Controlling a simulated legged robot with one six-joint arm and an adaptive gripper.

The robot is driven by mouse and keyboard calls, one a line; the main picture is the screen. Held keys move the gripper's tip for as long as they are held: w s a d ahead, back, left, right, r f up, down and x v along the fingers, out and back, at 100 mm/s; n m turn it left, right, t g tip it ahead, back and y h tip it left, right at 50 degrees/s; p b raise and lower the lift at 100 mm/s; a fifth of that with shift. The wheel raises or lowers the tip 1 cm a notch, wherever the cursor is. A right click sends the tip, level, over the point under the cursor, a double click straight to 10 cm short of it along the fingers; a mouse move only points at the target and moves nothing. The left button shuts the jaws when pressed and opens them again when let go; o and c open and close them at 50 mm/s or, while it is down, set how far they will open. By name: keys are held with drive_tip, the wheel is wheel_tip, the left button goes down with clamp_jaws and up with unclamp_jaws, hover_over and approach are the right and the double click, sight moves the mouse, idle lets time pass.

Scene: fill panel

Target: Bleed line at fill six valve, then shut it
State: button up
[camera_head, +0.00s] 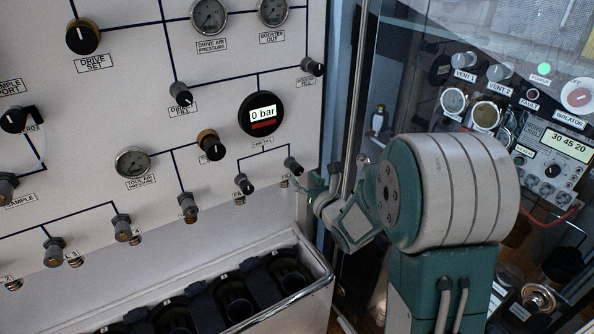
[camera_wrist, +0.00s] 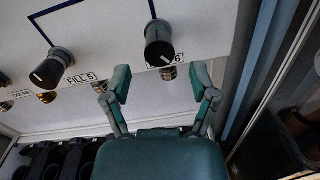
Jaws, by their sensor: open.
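The fill six valve knob (camera_wrist: 160,44) is a dark grey cylinder with a white pointer line on its face, above a partly covered label ending in 6. In the head view it is the rightmost lower knob (camera_head: 292,164) on the white panel. A brass fitting (camera_wrist: 169,72) sits below it. My gripper (camera_wrist: 162,80) is open and empty, its two green fingers spread just below the knob, one to each side. In the head view my gripper (camera_head: 312,188) is close to the knob; I cannot tell if they touch. A digital gauge (camera_head: 262,113) reads 0 bar.
The fill 5 knob (camera_wrist: 55,66) is close on the left, and in the head view (camera_head: 243,184). A metal-edged rack (camera_head: 318,262) with dark cylinders stands below the panel. A vertical metal post (camera_head: 354,110) and a glass-sided cabinet are to the right.

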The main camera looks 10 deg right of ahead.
sight(299, 173)
drive_tip(key=shift+x, duration=1.8)
drive_tip(key=shift+c, duration=0.2)
clamp_jaws()
